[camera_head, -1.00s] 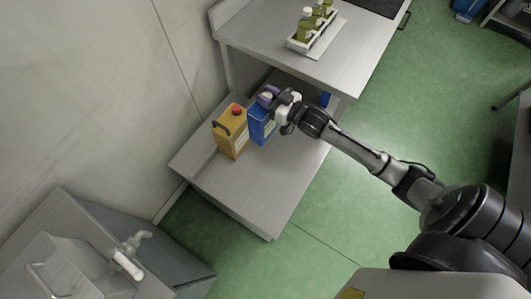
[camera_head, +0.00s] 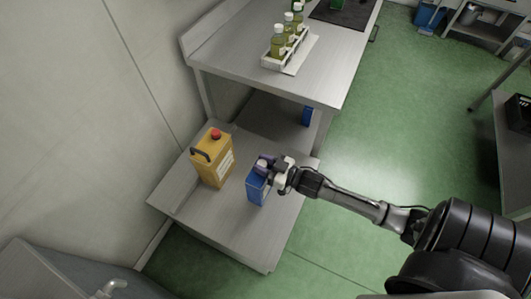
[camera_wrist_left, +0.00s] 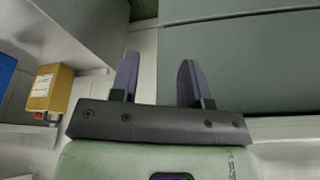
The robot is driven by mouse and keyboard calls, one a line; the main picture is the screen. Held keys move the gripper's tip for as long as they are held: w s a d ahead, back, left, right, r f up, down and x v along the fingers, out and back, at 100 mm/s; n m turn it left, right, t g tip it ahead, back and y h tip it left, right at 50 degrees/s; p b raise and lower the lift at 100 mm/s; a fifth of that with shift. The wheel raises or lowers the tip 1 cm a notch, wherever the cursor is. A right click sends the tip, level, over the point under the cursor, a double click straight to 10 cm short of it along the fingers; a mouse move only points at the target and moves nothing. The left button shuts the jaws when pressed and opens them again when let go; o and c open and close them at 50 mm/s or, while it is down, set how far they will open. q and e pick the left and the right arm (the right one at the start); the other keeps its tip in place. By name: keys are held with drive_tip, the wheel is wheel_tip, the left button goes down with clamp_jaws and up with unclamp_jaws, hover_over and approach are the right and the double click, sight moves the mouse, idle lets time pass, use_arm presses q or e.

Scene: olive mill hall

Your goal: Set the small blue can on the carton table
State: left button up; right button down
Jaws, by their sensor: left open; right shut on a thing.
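The small blue can (camera_head: 256,189) is in the jaws of my right gripper (camera_head: 269,166), which is shut on its top. The can is upright over the low steel table (camera_head: 222,228); I cannot tell whether its base touches the top. A yellow can with a red cap (camera_head: 211,162) stands to its left, apart from it. My left gripper (camera_wrist_left: 157,70) is open and empty in the left wrist view. That view also shows the yellow can (camera_wrist_left: 50,88) and a blue surface at the left edge. I cannot tell which table is the carton table.
A higher steel table (camera_head: 262,86) stands behind, bearing a white rack (camera_head: 285,62) of bottles. Another blue object (camera_head: 307,116) is by its leg. A sink (camera_head: 58,275) is at lower left. The low table's front is clear.

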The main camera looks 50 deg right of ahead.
sight(263, 192)
drive_tip(key=a+f, duration=0.1)
drive_tip(key=s+a+f, duration=0.1)
drive_tip(key=a, duration=0.1)
drive_tip(key=a+f+b, duration=0.1)
drive_tip(key=a, duration=0.1)
drive_tip(key=shift+s+a+f, duration=0.1)
drive_tip(key=shift+s+a, duration=0.15)
drive_tip(key=shift+f+b, duration=0.8)
drive_tip(key=shift+f, duration=1.2)
drive_tip(key=c, duration=1.1)
unclamp_jaws()
drive_tip(key=shift+f, duration=0.15)
drive_tip(key=o, duration=0.3)
drive_tip(key=shift+o, duration=0.2)
drive_tip(key=shift+s, duration=0.15)
